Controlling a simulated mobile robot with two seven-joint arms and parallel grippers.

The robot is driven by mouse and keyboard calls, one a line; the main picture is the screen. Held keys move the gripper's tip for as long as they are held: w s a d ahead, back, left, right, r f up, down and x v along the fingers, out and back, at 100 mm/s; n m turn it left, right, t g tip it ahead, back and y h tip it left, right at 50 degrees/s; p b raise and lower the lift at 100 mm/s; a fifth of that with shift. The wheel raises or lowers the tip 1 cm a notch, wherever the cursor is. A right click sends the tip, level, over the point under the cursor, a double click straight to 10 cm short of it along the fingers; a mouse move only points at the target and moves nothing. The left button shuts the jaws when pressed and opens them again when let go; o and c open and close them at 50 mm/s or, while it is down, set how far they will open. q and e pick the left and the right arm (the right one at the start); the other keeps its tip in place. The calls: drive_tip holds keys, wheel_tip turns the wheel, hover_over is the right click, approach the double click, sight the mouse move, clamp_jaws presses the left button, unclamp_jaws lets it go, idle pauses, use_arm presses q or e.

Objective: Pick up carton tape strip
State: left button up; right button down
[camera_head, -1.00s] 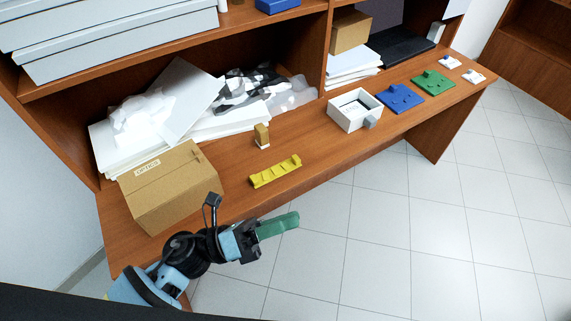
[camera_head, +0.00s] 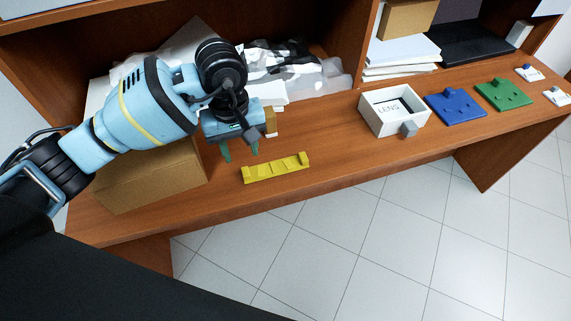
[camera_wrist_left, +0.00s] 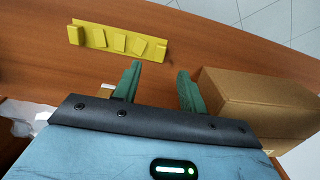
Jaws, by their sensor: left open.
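The brown carton (camera_head: 155,185) sits at the left end of the desk. My left arm covers its upper part in the head view. It also shows in the left wrist view (camera_wrist_left: 265,97), to the right of my fingers. I cannot make out a separate tape strip on its visible faces. My left gripper (camera_head: 240,152) is open, with its green fingers pointing down over the desk just right of the carton. In the left wrist view the fingers (camera_wrist_left: 160,82) are apart with nothing between them. My right gripper is not in view.
A yellow slotted holder (camera_head: 276,168) lies near the front edge. A small tan block (camera_head: 271,121) stands close behind the left gripper, partly hidden. A white LENS box (camera_head: 394,124), a blue plate (camera_head: 456,113) and a green plate (camera_head: 503,97) stand to the right. The desk between holder and LENS box is clear.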

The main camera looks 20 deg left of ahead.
sight(245, 171)
use_arm(q)
drive_tip(key=shift+w+a+r, duration=0.15)
drive_tip(key=shift+w+a, duration=0.05)
drive_tip(key=shift+a, duration=0.15)
drive_tip(key=shift+s+f, duration=0.1)
drive_tip(key=shift+f, duration=1.25)
drive_tip(key=f, duration=0.4)
drive_tip(key=shift+d, duration=0.4)
drive_tip(key=shift+f, duration=0.55)
drive_tip(key=shift+c, duration=0.5)
clamp_jaws()
